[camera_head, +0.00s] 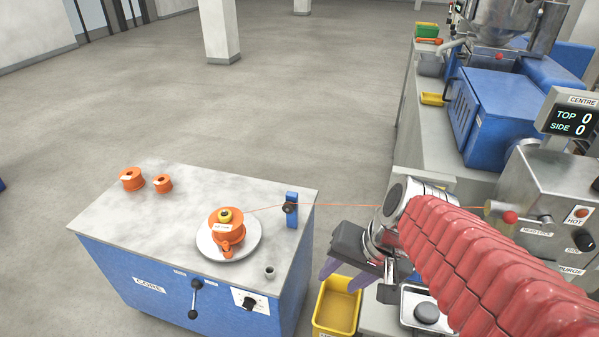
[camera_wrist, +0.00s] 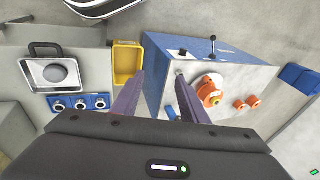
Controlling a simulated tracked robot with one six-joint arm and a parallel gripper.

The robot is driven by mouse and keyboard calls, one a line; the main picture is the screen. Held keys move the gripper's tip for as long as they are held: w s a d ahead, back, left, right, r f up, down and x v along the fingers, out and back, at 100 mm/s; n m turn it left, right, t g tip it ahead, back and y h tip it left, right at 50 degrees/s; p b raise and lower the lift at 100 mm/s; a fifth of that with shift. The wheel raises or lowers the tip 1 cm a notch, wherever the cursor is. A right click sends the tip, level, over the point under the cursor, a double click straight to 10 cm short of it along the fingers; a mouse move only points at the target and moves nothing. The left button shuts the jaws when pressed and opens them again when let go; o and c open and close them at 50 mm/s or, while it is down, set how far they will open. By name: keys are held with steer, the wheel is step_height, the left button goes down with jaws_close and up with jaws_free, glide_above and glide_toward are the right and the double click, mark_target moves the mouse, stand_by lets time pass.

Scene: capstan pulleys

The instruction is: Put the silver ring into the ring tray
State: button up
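My gripper (camera_head: 345,272) has two purple fingers, spread apart with nothing between them; they also show in the wrist view (camera_wrist: 155,93). It is above the gap between the blue cabinet and the right-hand bench. A small grey hollow cylinder (camera_head: 269,271), possibly the silver ring, stands on the cabinet top's front right corner; it also shows in the wrist view (camera_wrist: 180,72). In the wrist view a blue holder (camera_wrist: 78,97) carries three pale rings with dark centres. A metal tray (camera_head: 408,322) holds a dark round disc (camera_head: 427,313). I cannot tell which is the ring tray.
The blue cabinet (camera_head: 150,262) carries an orange spool (camera_head: 226,232) on a pale round plate, two smaller orange spools (camera_head: 132,179) and a blue post (camera_head: 292,212). An orange line runs right past the post. A yellow bin (camera_head: 336,308) stands in the gap.

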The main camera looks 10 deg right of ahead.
step_height(320, 180, up, 6)
steer(key=s+n+t+h, duration=0.1)
steer(key=n+t+h, duration=0.1)
steer(key=n, duration=0.3)
steer(key=shift+s+a+r+n+h, duration=0.2)
steer(key=shift+s+a+n+h, duration=0.1)
steer(key=shift+s+a+n, duration=0.15)
